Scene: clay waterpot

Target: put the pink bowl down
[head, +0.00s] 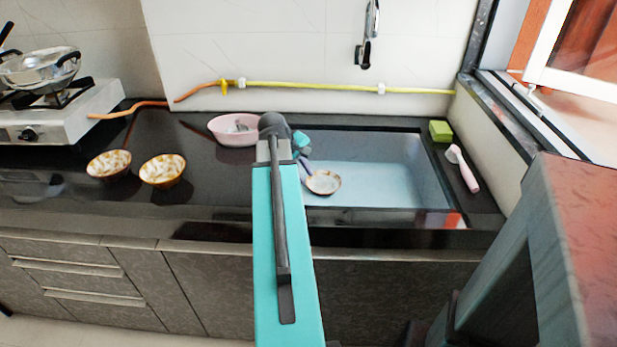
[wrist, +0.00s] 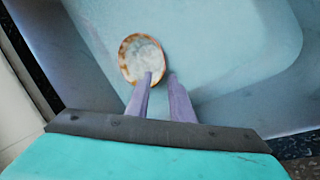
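The pink bowl (head: 235,131) stands upright on the dark counter left of the sink, with something greyish inside. My gripper (head: 305,165) is over the left part of the sink, to the right of the pink bowl and apart from it. In the wrist view my gripper's two purple fingers (wrist: 160,77) stand a little apart with a visible gap. A small brown-rimmed bowl (head: 326,181) with a pale inside is in the sink. It also shows in the wrist view (wrist: 141,53), where the left fingertip overlaps its edge; contact is unclear. The pink bowl is outside the wrist view.
Two brown patterned bowls (head: 109,164) (head: 162,171) stand on the counter at left. A stove with a metal pan (head: 40,68) is at far left. A green sponge (head: 440,130) and a pink-handled brush (head: 464,170) lie right of the sink. A faucet (head: 367,40) hangs above.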

